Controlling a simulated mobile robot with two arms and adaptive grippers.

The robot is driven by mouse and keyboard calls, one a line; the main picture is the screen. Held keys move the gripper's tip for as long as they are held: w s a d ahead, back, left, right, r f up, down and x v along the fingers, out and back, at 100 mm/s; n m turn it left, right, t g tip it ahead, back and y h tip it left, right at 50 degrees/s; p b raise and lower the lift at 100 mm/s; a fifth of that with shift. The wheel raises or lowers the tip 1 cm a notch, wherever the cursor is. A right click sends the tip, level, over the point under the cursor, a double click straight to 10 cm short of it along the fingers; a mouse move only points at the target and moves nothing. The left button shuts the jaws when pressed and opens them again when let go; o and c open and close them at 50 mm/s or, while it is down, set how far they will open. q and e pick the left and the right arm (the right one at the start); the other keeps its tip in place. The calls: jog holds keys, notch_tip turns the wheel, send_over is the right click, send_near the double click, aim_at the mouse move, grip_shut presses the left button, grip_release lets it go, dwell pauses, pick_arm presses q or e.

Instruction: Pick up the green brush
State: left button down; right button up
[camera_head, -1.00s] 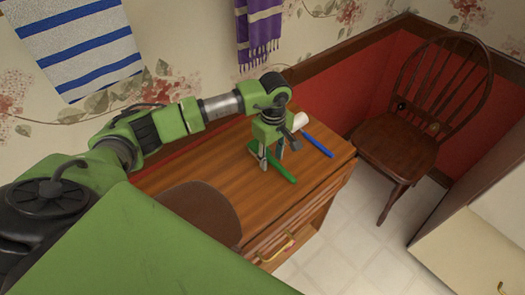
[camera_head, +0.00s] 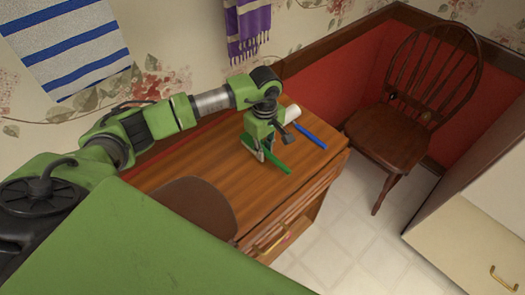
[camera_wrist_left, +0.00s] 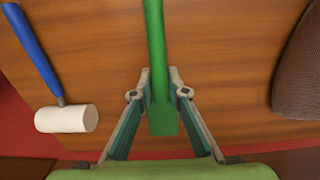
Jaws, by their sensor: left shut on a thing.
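The green brush (camera_head: 282,167) lies over the wooden table top (camera_head: 180,165). A long green part of it also runs down the middle of the left wrist view (camera_wrist_left: 155,50). My left gripper (camera_head: 262,155) is low over the table, shut on the green brush. In the left wrist view its fingertips (camera_wrist_left: 159,92) sit on both sides of the brush near its wider end. The head view hides part of the brush behind the gripper. I cannot tell whether the brush touches the table. My right gripper is not in view.
A blue-handled tool (camera_head: 310,136) with a white cylinder head lies right of the brush. A brown rounded seat or chair back (camera_head: 195,207) is at the table's front left. A wooden chair (camera_head: 395,135) stands to the right. The table's left part is clear.

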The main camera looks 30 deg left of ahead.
pick_arm(q)
notch_tip(320, 180, up, 2)
jog(key=shift+w+r+b, duration=0.15)
jog(key=shift+r+b, duration=0.05)
jog(key=shift+b, duration=0.6)
jog(key=s+d+r+b, duration=0.3)
jog(key=s+d+r, duration=0.3)
jog(key=s+r, duration=0.4)
jog(key=s, duration=0.2)
jog(key=shift+s, duration=0.4)
